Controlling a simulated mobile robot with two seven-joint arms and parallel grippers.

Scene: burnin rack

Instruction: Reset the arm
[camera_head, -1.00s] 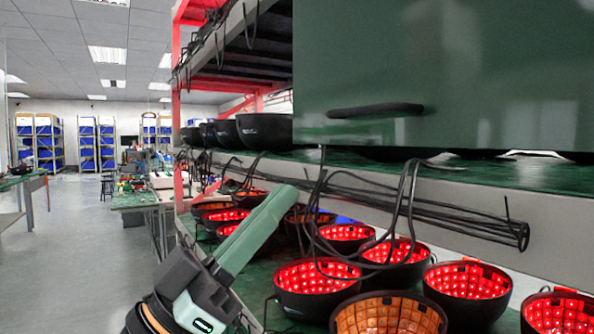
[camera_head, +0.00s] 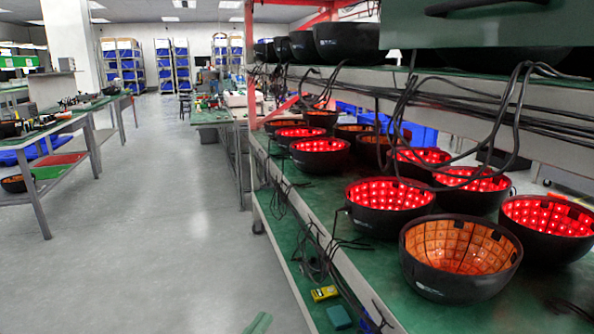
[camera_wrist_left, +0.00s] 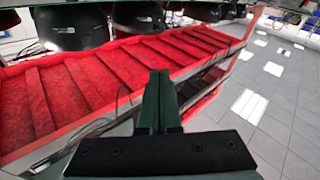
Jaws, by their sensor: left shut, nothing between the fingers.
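My left gripper shows only as a green finger tip (camera_head: 259,323) at the bottom edge of the head view, low in front of the rack's lower left side. In the left wrist view its two green fingers (camera_wrist_left: 160,103) lie together, shut and empty, with a red slatted rack surface (camera_wrist_left: 100,85) behind them. The fingers hold nothing. The rest of my left arm is outside the head view. My right gripper is in neither view.
The rack's green shelf (camera_head: 362,262) holds several black bowls, some lit red, and an unlit orange-lined bowl (camera_head: 460,250) near the front. Black cables (camera_head: 513,120) hang from the upper shelf. Open floor (camera_head: 170,220) lies left, with a workbench (camera_head: 60,145) beyond.

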